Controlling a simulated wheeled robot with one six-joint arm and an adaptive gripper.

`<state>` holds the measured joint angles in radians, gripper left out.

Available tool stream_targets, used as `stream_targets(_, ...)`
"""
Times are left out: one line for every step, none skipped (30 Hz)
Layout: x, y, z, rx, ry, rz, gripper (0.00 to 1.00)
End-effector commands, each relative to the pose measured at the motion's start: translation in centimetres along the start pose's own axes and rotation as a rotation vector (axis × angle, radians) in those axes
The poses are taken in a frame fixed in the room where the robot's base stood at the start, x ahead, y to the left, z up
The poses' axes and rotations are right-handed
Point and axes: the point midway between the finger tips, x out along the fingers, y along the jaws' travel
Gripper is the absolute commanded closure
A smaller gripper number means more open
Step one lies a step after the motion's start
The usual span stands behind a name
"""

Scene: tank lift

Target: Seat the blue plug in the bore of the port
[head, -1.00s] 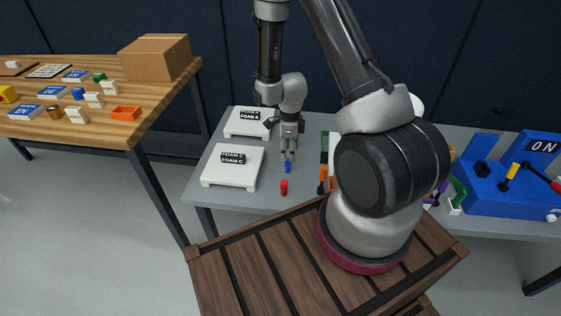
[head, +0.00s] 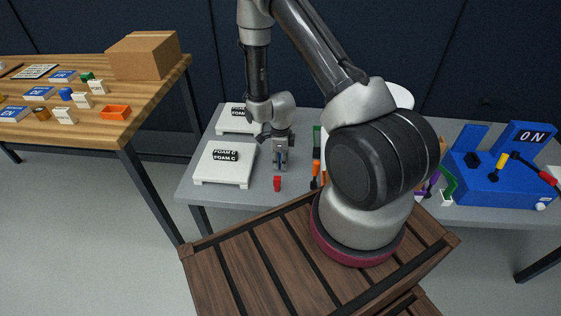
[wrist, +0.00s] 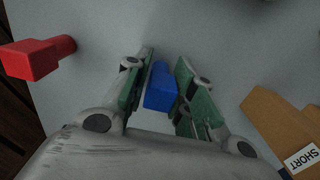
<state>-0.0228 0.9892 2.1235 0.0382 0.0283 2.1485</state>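The blue plug (wrist: 162,88) stands on the grey table in the wrist view, between the two green-padded fingers of my gripper (wrist: 166,92). The fingers are open around it, with narrow gaps at its sides. In the head view, my gripper (head: 280,165) is lowered to the table just behind the red plug, and the blue plug is mostly hidden by the fingers. I cannot make out the port or its bore in either view.
A red plug (head: 277,184) stands close by; it also shows in the wrist view (wrist: 35,58). Orange tools (head: 315,172) and a brown piece labelled SHORT (wrist: 285,130) are to the right. A blue ON panel (head: 500,180) stands far right.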

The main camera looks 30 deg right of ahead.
Motion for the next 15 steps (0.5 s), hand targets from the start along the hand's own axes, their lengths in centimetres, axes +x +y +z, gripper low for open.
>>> stream_targets(-0.01, 0.00, 0.00, 0.000, 0.000, 0.000, 0.90)
stream_targets(-0.01, 0.00, 0.00, 0.000, 0.000, 0.000, 0.95)
stream_targets(-0.01, 0.00, 0.00, 0.000, 0.000, 0.000, 0.96)
stream_targets(-0.01, 0.01, 0.00, 0.000, 0.000, 0.000, 0.97)
stream_targets(-0.01, 0.00, 0.00, 0.000, 0.000, 0.000, 0.97)
stream_targets(-0.02, 0.00, 0.00, 0.000, 0.000, 0.000, 0.97)
stream_targets(-0.02, 0.00, 0.00, 0.000, 0.000, 0.000, 0.97)
stream_targets(-0.02, 0.00, 0.00, 0.000, 0.000, 0.000, 0.97)
stream_targets(-0.02, 0.00, 0.00, 0.000, 0.000, 0.000, 0.97)
stream_targets(-0.02, 0.00, 0.00, 0.000, 0.000, 0.000, 0.97)
stream_targets(-0.04, 0.00, 0.00, 0.000, 0.000, 0.000, 0.97)
stream_targets(-0.12, 0.00, 0.00, 0.000, 0.000, 0.000, 0.97)
stream_targets(-0.22, -0.01, 0.01, -0.001, 0.000, 0.000, 0.97)
stream_targets(-0.36, -0.01, 0.01, -0.001, 0.000, 0.000, 0.97)
stream_targets(-0.62, -0.02, 0.02, -0.001, 0.000, 0.000, 0.97)
